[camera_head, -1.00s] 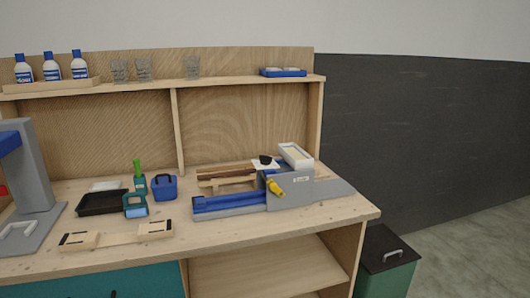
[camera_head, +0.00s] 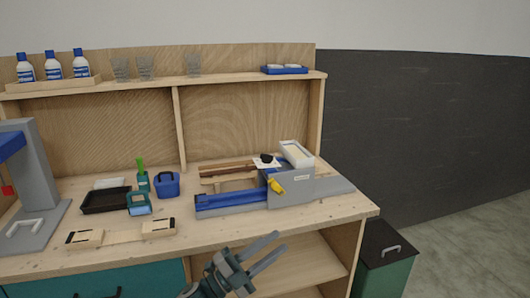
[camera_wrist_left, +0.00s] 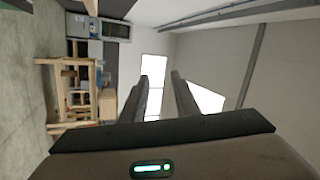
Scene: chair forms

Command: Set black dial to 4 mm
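The black dial (camera_head: 267,158) is a small dark knob on a white plate at the back of a grey and blue machine (camera_head: 232,198) on the bench's right side. A yellow handle (camera_head: 276,185) sticks out of the machine's front. The dial's markings are too small to read. My left gripper (camera_head: 270,252) is in front of the bench's front edge, below and well apart from the dial. Its two fingers are spread and nothing is between them. The fingers also show apart in the left wrist view (camera_wrist_left: 162,92), which looks into the room. My right gripper is not in view.
Wooden strips (camera_head: 227,170) lie behind the machine, and a white box (camera_head: 296,153) sits on it. A black tray (camera_head: 105,200), a blue box (camera_head: 166,185) and a wooden jig (camera_head: 120,232) stand to the left. A green bin (camera_head: 388,262) stands at the bench's right.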

